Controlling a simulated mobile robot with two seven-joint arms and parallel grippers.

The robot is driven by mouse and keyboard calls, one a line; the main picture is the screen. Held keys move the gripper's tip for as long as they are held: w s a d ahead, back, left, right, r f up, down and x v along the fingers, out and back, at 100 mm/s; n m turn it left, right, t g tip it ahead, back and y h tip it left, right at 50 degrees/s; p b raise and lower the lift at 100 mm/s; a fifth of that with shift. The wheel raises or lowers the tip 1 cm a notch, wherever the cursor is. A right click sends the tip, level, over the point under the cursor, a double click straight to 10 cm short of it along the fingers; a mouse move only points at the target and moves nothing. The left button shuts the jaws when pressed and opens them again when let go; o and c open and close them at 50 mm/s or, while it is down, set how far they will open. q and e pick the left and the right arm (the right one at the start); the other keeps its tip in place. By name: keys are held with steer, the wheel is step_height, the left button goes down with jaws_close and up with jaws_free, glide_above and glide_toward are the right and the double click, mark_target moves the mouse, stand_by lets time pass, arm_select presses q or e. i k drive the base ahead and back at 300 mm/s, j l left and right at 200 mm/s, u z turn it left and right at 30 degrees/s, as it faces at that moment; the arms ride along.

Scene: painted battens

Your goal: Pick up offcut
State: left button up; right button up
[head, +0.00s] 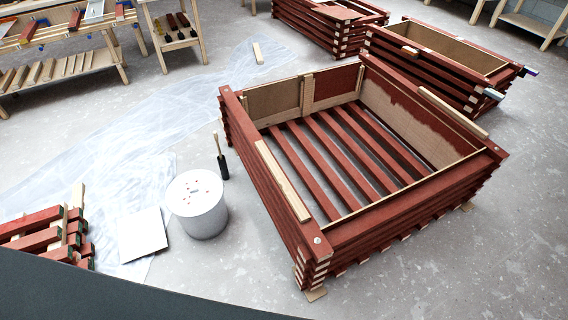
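A short pale piece of bare wood (257,53), which looks like an offcut, lies on the plastic sheet at the top, left of the large red crate. Another pale strip (77,196) shows by the stack of red battens at the lower left; part of it is hidden. I cannot tell for sure which piece is the offcut. Neither of my grippers is in view.
A large red slatted crate (345,245) fills the centre right. Red battens (35,240) are stacked lower left. Plastic sheeting (100,150) covers floor.

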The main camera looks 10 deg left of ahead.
mark_target(301, 211)
steer(key=i+j+z, duration=0.3)
steer(key=i+j, duration=0.55)
